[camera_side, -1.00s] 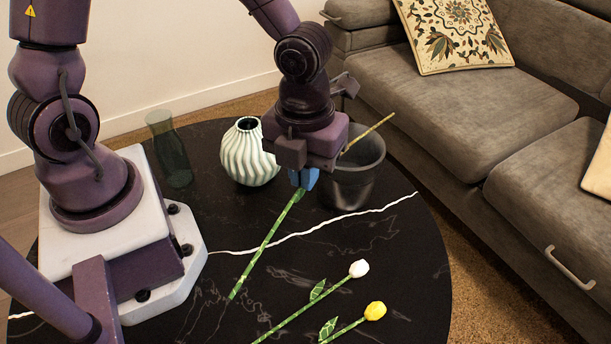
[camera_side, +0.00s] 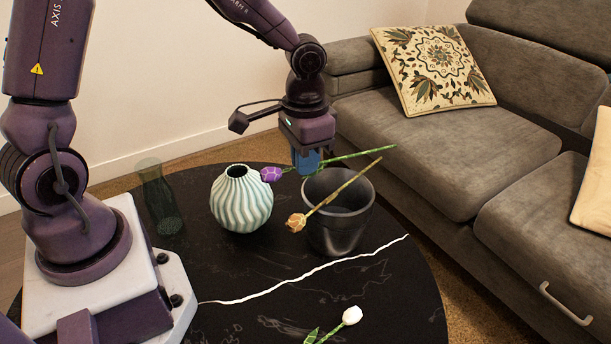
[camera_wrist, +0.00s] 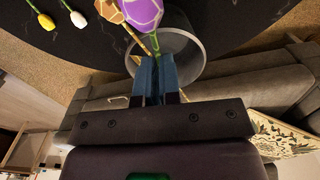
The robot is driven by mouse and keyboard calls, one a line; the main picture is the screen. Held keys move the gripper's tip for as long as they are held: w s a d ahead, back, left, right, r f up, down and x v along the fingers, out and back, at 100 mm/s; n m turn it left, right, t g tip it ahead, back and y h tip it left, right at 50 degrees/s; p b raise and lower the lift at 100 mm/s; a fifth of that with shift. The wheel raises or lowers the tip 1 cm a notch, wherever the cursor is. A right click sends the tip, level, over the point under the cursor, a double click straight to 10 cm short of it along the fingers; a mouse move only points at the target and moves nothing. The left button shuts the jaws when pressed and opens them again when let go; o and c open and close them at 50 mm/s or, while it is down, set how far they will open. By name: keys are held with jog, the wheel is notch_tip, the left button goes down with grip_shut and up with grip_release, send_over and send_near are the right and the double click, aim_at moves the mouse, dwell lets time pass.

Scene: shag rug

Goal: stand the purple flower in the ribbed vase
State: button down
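My gripper (camera_side: 306,164) is shut on the green stem of the purple flower (camera_side: 271,174), close below its bloom. The flower lies nearly level in the air, bloom to the left and stem (camera_side: 365,153) reaching right above the dark pot. In the side view the bloom appears just right of the mouth of the ribbed vase (camera_side: 241,205), a pale mint, round vase standing upright. I cannot tell whether bloom and vase touch. In the wrist view the bloom (camera_wrist: 143,12) shows beyond my blue fingertips (camera_wrist: 157,65); the vase is not seen there.
A dark pot (camera_side: 338,232) stands right of the vase, with a withered orange flower (camera_side: 297,222) leaning over its rim. A see-through green glass vase (camera_side: 160,200) stands left. A white tulip (camera_side: 351,315) lies in front; a yellow tulip (camera_wrist: 47,21) shows in the wrist view. A sofa borders the table.

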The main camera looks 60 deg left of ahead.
jog(key=s+a+n+g+h, duration=0.1)
jog(key=a+n+g, duration=0.35)
jog(key=a, duration=0.55)
jog(key=s+a+r+n+t+h, duration=0.1)
jog(key=s+a+r+n+h, duration=0.2)
jog(key=s+n+h, duration=0.45)
notch_tip(320, 180, up, 15)
jog(key=a+n+t+h, duration=0.1)
jog(key=n+t+h, duration=0.3)
jog(key=n+t, duration=1.1)
jog(key=shift+w+n, duration=0.4)
jog(key=shift+w, duration=0.05)
jog(key=shift+a+f, duration=0.1)
jog(key=shift+f, duration=0.2)
notch_tip(320, 180, down, 14)
jog(key=shift+f, duration=0.1)
